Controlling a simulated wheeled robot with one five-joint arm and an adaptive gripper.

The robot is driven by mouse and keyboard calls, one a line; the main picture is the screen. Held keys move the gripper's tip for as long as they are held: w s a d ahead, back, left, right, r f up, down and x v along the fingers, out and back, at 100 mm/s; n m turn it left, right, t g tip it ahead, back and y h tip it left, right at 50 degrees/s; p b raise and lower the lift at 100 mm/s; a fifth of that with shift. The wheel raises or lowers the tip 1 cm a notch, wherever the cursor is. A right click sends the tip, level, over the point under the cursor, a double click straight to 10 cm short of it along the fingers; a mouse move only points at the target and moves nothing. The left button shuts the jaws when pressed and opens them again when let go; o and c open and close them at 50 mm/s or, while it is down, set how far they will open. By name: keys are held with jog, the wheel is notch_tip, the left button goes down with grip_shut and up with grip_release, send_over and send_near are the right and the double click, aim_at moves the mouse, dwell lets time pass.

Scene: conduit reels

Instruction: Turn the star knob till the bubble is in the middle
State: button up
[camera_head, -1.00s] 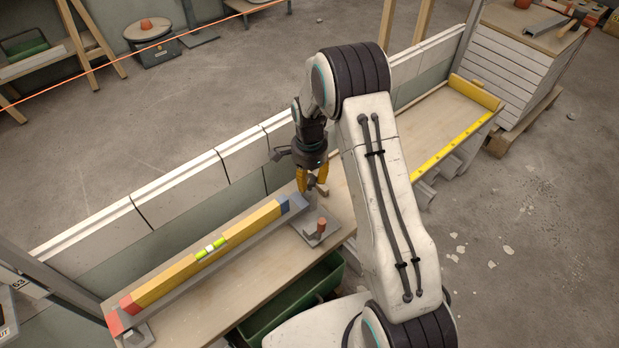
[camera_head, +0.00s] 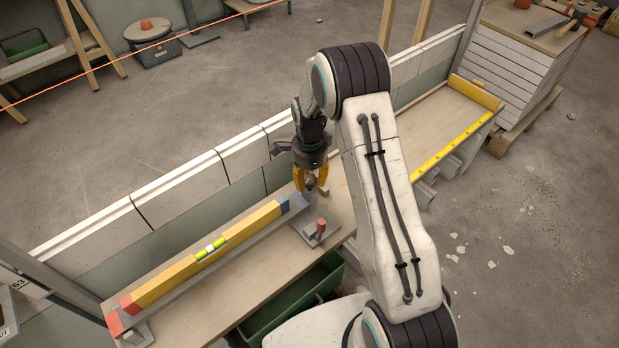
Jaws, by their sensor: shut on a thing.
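A yellow spirit level (camera_head: 175,280) with a red left end and a blue right end lies on a long grey bar (camera_head: 190,274) on the workbench. A grey plate with an upright brown-topped peg (camera_head: 321,226) stands just in front of the knob.
The wooden workbench (camera_head: 262,258) has a row of pale blocks (camera_head: 190,190) along its back. A green bin (camera_head: 300,302) sits below its front edge. A yellow-ruled bench (camera_head: 440,122) stands to the right. My arm covers the middle right.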

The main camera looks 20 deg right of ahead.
aim_at(309, 178)
jog(key=o, duration=1.2)
notch_tip(309, 178, up, 12)
dwell(0.4)
